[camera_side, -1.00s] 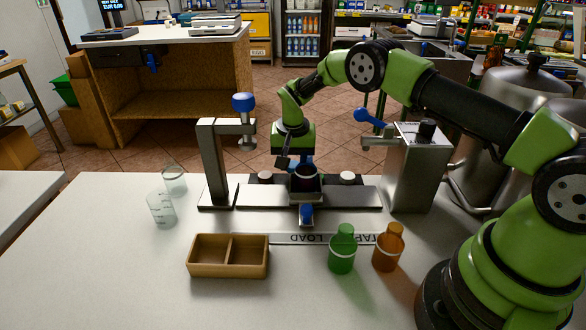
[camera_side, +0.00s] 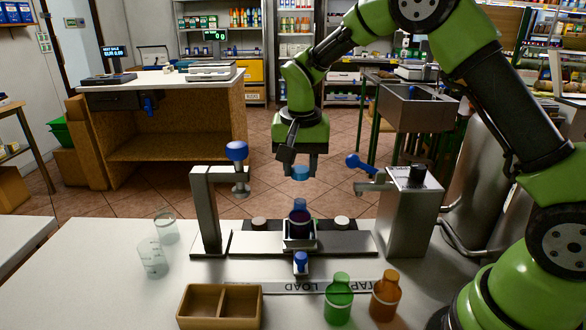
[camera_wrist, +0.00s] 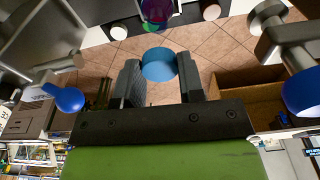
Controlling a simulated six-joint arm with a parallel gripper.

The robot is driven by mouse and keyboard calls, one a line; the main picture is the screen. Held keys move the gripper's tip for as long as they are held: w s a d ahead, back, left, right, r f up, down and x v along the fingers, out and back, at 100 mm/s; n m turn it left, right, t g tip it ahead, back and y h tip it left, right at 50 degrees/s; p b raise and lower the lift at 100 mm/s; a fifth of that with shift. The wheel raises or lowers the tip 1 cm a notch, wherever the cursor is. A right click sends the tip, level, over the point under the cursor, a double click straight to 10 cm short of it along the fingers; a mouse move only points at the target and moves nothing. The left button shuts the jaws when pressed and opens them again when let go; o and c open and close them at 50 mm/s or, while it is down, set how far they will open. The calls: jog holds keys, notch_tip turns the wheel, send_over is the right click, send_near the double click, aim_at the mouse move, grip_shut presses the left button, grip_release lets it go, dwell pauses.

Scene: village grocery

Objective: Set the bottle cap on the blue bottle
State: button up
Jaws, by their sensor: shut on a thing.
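The blue bottle (camera_side: 300,217) stands upright in the metal holder at the middle of the fixture. It has a blue neck and looks dark purple lower down. Its top shows at the upper edge of the wrist view (camera_wrist: 157,10). My gripper (camera_side: 300,172) is shut on the light blue bottle cap (camera_side: 300,174), above the bottle with a clear gap between cap and bottle neck. In the wrist view the round cap (camera_wrist: 159,64) sits between the two dark fingertips of my gripper (camera_wrist: 160,72).
A metal post with a blue knob (camera_side: 237,151) stands left of the bottle, and a metal block with a blue-knobbed lever (camera_side: 355,162) stands right. In front are a two-part wooden tray (camera_side: 220,320), a green bottle (camera_side: 339,300) and an orange bottle (camera_side: 386,298). Clear beakers (camera_side: 152,258) stand left.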

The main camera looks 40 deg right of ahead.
aim_at(300, 201)
jog(key=shift+f, duration=2.55)
jog(key=shift+f, duration=0.7)
jog(key=o, duration=1.4)
jog(key=shift+r, duration=3.45)
jog(key=shift+s, duration=0.1)
